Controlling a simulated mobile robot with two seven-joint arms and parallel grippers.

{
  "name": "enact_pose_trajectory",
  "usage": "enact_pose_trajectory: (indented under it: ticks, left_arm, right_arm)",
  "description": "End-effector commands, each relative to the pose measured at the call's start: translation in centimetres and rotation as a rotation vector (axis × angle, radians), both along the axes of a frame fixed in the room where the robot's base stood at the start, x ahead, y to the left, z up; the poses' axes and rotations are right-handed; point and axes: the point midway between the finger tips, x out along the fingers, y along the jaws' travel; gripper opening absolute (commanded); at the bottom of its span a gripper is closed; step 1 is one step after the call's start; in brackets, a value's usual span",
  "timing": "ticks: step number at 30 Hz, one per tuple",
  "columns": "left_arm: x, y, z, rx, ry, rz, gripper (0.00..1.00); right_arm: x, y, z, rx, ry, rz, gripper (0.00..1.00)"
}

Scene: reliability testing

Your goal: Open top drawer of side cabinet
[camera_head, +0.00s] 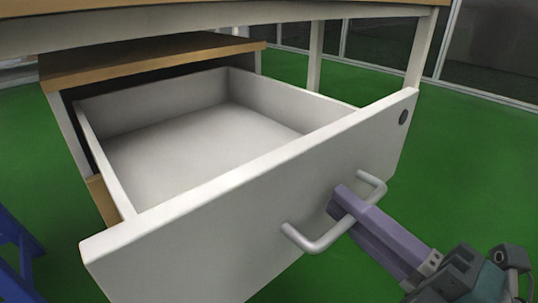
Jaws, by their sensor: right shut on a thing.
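The side cabinet (62,118) has a wooden top and stands under a table. Its white top drawer (225,210) is pulled far out, and its empty inside shows. A grey bar handle (318,243) is on the drawer front. My right gripper (345,203) comes in from the lower right with its purple fingers shut around the handle's bar. A round dark lock (403,117) is near the upper right corner of the front. My left gripper is not in view.
The table (200,17) overhangs the cabinet, with white legs at the back and right. A blue object (15,255) stands at the lower left. Green floor (470,180) is clear on the right. Glass panels line the back.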

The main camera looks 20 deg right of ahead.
Motion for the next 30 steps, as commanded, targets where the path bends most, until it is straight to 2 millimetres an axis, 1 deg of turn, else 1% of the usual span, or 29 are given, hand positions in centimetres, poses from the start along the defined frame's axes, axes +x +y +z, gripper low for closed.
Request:
enact_pose_trajectory:
  ticks: [6, 7, 10, 19, 23, 30]
  left_arm:
    - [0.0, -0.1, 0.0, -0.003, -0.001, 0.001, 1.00]
    - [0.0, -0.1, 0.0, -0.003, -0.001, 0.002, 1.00]
    - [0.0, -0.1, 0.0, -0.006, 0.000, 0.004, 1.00]
    - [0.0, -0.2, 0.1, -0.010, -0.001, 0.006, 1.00]
    - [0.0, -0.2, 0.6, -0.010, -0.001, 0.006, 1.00]
    - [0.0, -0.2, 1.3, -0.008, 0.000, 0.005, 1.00]
  right_arm:
    - [0.0, 0.0, 0.1, 0.001, -0.003, 0.001, 0.00]
    - [0.0, 0.0, 0.1, 0.001, -0.003, 0.001, 0.15]
    - [0.0, 0.0, 0.1, 0.000, -0.002, 0.001, 0.26]
    - [-0.2, -0.1, 0.0, 0.001, 0.001, 0.000, 0.26]
    - [-1.8, -0.6, -0.3, 0.001, 0.005, 0.001, 0.26]
    - [-6.3, -2.3, -1.3, 0.000, 0.005, -0.001, 0.26]
